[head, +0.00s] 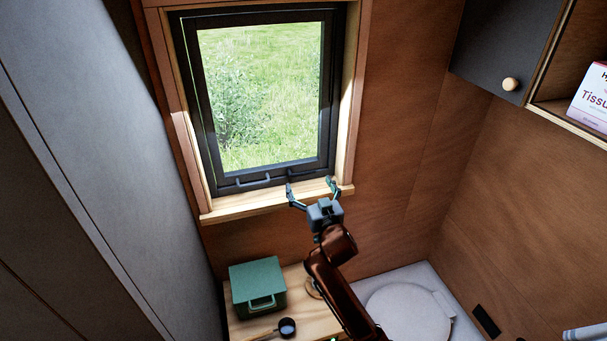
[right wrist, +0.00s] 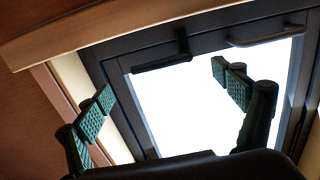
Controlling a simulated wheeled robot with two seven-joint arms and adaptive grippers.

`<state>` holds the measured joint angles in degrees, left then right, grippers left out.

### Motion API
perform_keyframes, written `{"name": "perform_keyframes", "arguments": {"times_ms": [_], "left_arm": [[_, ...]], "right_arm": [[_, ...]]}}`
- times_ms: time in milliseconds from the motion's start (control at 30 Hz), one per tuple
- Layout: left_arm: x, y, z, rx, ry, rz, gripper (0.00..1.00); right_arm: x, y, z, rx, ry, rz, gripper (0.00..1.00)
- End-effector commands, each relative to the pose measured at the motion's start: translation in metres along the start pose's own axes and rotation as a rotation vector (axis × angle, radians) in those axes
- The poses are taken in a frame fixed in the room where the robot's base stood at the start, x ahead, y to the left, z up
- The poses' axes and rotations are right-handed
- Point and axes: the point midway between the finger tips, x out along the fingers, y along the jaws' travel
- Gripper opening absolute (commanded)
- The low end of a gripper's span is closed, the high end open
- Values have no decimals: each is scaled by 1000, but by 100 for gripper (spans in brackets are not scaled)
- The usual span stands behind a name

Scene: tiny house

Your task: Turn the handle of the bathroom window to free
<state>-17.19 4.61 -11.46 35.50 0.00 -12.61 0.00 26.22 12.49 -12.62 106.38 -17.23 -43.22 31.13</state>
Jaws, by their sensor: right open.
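The bathroom window (head: 327,95) has a dark frame and a bright pane. In the right wrist view, a dark lever handle (right wrist: 162,63) lies nearly along the sill-side frame bar, with its short mount at its right end. A curved pull bar (head: 253,182) sits on the bottom frame to the left; it also shows in the right wrist view (right wrist: 265,38). My right gripper (head: 310,186) is open at the sill, below the window's lower right part. In the right wrist view its fingers (right wrist: 162,84) are spread either side of the lever's image, with no visible contact. My left gripper is not in view.
A wooden sill (head: 245,207) juts out under the window. Below stand a green box (head: 257,286) and a small dark-headed scoop (head: 287,327) on a wooden top. A white toilet (head: 408,312) is at lower right, a dark cabinet (head: 505,40) at upper right.

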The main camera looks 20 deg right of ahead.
Motion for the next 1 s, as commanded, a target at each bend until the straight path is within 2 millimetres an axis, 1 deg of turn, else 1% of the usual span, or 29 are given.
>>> {"name": "perform_keyframes", "arguments": {"times_ms": [33, 200, 300, 400, 533, 767, 1000], "left_arm": [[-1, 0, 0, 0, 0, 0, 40], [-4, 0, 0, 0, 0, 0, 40], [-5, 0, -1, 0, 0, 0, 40], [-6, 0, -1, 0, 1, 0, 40], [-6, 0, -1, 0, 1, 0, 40], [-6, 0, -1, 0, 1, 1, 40], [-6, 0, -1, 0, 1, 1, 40]], "right_arm": [[8, 0, -1, -2, -1, 1, 88], [36, 0, 0, -2, -3, 1, 88], [49, 0, 0, -3, -2, 1, 88], [58, 0, 0, -2, -2, 1, 88], [63, 1, 1, -1, -2, 1, 88], [64, 1, 2, -1, -3, 1, 88], [64, 1, 2, -1, -3, 1, 73]]}}
